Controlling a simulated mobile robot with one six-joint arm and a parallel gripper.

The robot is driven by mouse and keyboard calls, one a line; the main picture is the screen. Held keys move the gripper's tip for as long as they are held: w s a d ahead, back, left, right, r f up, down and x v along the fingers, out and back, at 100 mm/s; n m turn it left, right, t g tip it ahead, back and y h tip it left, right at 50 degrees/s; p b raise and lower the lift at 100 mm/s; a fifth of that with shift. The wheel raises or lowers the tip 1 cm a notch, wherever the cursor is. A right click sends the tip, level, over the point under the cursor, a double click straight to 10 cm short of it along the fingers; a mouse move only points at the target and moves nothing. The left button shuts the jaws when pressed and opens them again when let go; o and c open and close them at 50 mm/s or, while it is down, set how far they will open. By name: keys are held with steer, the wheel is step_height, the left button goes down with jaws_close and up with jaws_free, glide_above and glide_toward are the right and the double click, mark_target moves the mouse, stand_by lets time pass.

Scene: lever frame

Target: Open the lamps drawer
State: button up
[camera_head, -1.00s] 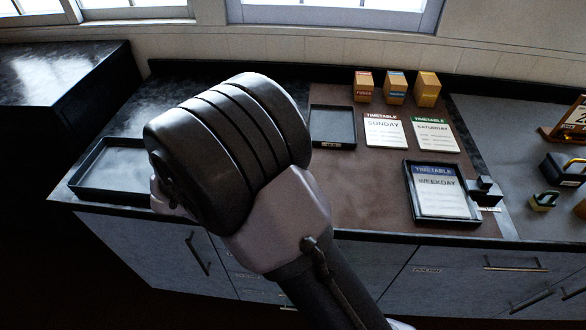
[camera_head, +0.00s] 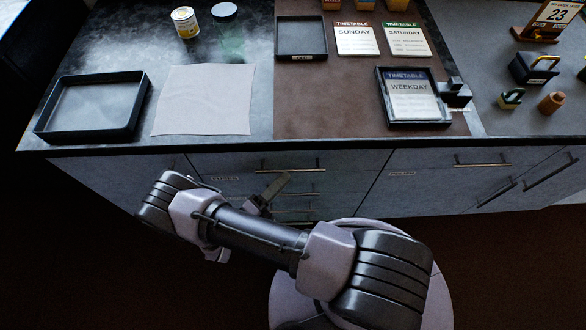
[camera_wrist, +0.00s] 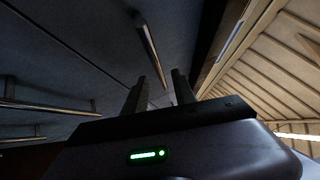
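The drawer fronts are in the grey cabinet under the counter. A top drawer (camera_head: 240,163) has a bar handle (camera_head: 290,170) and a small label (camera_head: 225,179) too blurred to read, so I cannot tell which drawer is the lamps one. More handles show below it, partly hidden by my arm. In the wrist view my gripper (camera_wrist: 159,88) is open and empty, its two fingers apart. A bar handle (camera_wrist: 149,45) lies ahead of the fingertips, roughly in line with the gap. No contact is visible. The drawers in view look shut.
Other handles (camera_wrist: 45,106) show at the left of the wrist view. Another labelled drawer (camera_head: 430,170) is to the right in the head view. The counter edge (camera_head: 330,143) overhangs above. Trays (camera_head: 95,108), cards and tins stand on the counter. The dark floor in front is clear.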

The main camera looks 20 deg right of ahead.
mark_target(293, 170)
steer(key=x, duration=0.5)
jaws_close()
stand_by(1.4)
